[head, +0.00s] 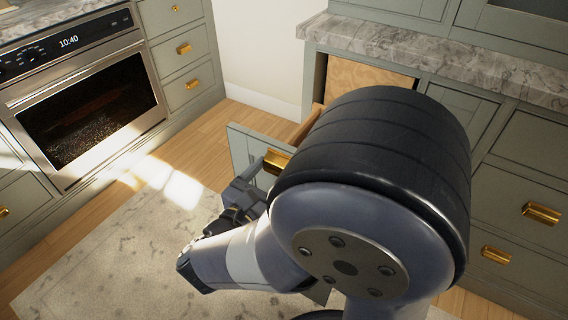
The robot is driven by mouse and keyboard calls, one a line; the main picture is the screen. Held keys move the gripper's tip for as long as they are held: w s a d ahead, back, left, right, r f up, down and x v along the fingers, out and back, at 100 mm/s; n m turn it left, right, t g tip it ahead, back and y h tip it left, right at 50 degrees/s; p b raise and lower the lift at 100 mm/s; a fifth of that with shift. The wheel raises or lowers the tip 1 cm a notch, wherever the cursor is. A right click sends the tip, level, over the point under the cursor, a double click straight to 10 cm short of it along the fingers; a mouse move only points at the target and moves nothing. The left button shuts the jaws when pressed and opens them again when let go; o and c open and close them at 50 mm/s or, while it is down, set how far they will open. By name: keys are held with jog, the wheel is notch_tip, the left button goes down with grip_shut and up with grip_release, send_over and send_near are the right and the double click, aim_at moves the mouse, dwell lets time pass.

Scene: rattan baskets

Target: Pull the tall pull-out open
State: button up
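The tall pull-out stands out from the cabinet run, with a gap between its grey-green front panel (240,150) and the counter. Its wooden side shows behind the panel, and the bay it came from shows a bare wood interior (365,75). A gold handle (278,159) sits near the top of the panel. My gripper (262,172) is at the handle's left end and overlaps it in the picture. Whether its fingers are closed on the handle cannot be made out. My arm hides most of the pull-out's lower front and right side.
An oven (85,110) and drawers with gold handles (184,48) stand at the left. More drawers (520,205) are at the right under a marble counter (430,55). A pale rug (130,250) covers the wooden floor; the floor left of the panel is clear.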

jog(key=shift+s+a, duration=0.15)
jog(key=shift+s, duration=0.15)
jog(key=o, duration=1.3)
jog(key=shift+a, duration=0.1)
jog(key=p+v, duration=0.2)
jog(key=v, duration=0.8)
jog(key=shift+s+a, duration=0.15)
jog(key=shift+s, duration=0.15)
jog(key=b+x, duration=0.2)
jog(key=x, duration=0.9)
jog(key=shift+f, duration=0.1)
